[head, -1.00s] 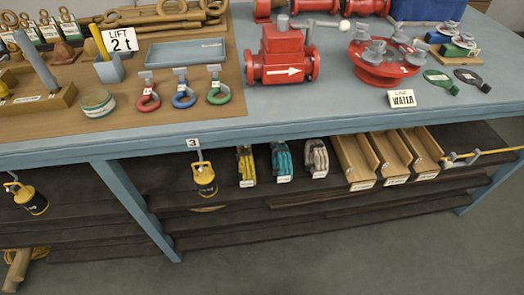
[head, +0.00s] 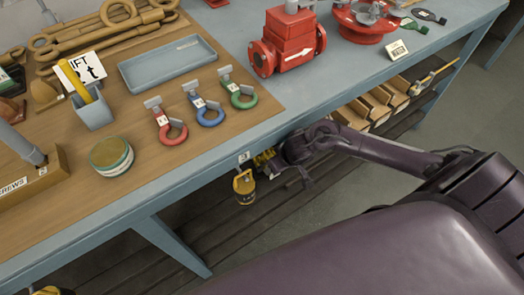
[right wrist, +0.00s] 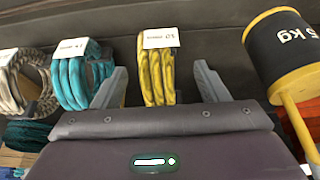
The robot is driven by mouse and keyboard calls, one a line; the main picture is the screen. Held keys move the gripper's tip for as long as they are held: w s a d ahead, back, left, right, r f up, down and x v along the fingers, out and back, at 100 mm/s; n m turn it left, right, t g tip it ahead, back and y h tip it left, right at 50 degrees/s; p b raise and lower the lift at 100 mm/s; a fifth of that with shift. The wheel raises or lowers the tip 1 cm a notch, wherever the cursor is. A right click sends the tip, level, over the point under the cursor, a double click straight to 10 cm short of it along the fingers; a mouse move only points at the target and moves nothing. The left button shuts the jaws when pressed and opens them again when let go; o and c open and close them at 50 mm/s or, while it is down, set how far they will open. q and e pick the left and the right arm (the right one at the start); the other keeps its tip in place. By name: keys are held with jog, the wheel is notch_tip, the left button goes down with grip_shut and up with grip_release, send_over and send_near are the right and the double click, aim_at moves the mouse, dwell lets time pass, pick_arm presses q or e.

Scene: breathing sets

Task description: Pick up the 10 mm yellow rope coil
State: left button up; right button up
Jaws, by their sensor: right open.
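The yellow rope coil (right wrist: 157,78) hangs or stands in the middle of the right wrist view, with a white tag whose writing is upside down and hard to read. A bit of the coil (head: 263,157) shows in the head view under the table edge, mostly hidden by my arm. My right gripper (right wrist: 159,70) is open, with one finger on each side of the coil and a gap to each. In the head view the right gripper (head: 277,160) reaches under the table edge. My left gripper is not in view.
A teal coil (right wrist: 75,82) is close beside the left finger, and a grey-white coil (right wrist: 26,80) lies beyond it. A yellow-black 5 kg weight (right wrist: 285,52) is close on the right. The table edge (head: 190,188) is above the arm. Wooden trays (head: 372,106) are on the shelf.

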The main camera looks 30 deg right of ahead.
jog(key=x, duration=0.4)
jog(key=shift+a+r, duration=0.1)
jog(key=b+x, duration=0.1)
jog(key=x, duration=0.2)
jog(key=shift+w+f, duration=0.2)
jog(key=shift+f, duration=0.1)
jog(key=shift+w+a+f, duration=0.1)
jog(key=shift+w+f, duration=0.15)
jog(key=shift+f, duration=0.2)
pick_arm(q)
jog(key=shift+w+a+f, duration=0.35)
jog(key=shift+w+f, duration=0.3)
jog(key=shift+f, duration=0.05)
pick_arm(e)
jog(key=c, duration=1.2)
pick_arm(q)
jog(key=shift+s+d, duration=0.1)
jog(key=shift+s, duration=0.1)
pick_arm(e)
jog(key=shift+r, duration=0.1)
jog(key=shift+c, duration=0.5)
